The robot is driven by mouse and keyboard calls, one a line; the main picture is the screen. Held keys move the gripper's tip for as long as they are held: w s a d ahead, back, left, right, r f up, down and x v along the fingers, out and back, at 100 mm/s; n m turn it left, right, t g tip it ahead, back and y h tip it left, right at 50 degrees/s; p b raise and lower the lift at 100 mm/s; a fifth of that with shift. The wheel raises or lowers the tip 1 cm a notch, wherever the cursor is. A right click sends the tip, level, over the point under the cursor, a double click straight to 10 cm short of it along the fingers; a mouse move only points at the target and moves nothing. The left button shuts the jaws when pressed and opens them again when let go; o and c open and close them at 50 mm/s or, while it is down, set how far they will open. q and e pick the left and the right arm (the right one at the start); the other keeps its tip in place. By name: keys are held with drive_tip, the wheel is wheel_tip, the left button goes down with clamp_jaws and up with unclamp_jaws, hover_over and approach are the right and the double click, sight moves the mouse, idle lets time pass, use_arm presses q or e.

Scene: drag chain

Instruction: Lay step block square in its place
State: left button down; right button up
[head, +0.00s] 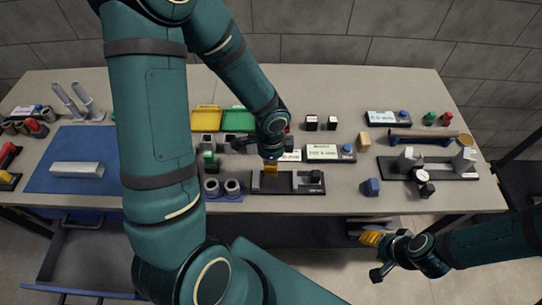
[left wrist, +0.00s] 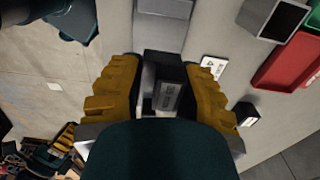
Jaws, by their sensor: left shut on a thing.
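My left gripper (head: 270,168) is over the left half of a black fixture plate (head: 288,189), pointing down. Its yellow fingers are shut on the step block, which the fingers mostly hide in the head view. In the left wrist view a dark block with a pale label (left wrist: 168,97) shows between the two fingers (left wrist: 160,72). I cannot tell how much of it is the held piece, or whether the step block touches the plate. A black block (head: 316,177) stands at the plate's right end. My right gripper (head: 372,256) hangs in front of the table, away from the plate; its jaw opening is unclear.
Two grey cylinders (head: 222,187) stand left of the plate. A labelled black stand (head: 322,153) is just behind it. A blue mat (head: 70,150) with a pale bar is far left.

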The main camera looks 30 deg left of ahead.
use_arm(q)
drive_tip(key=shift+s+d, duration=0.1)
drive_tip(key=shift+s, duration=0.1)
drive_tip(key=shift+w, duration=0.1)
drive_tip(key=b, duration=0.5)
hover_over(271, 182)
drive_tip(key=shift+f, duration=2.6)
drive_tip(key=shift+b, duration=0.3)
drive_tip(key=shift+f+b, duration=1.35)
drive_tip(key=shift+f, duration=0.05)
drive_tip(key=c, duration=0.6)
unclamp_jaws()
drive_tip(key=shift+c, duration=0.2)
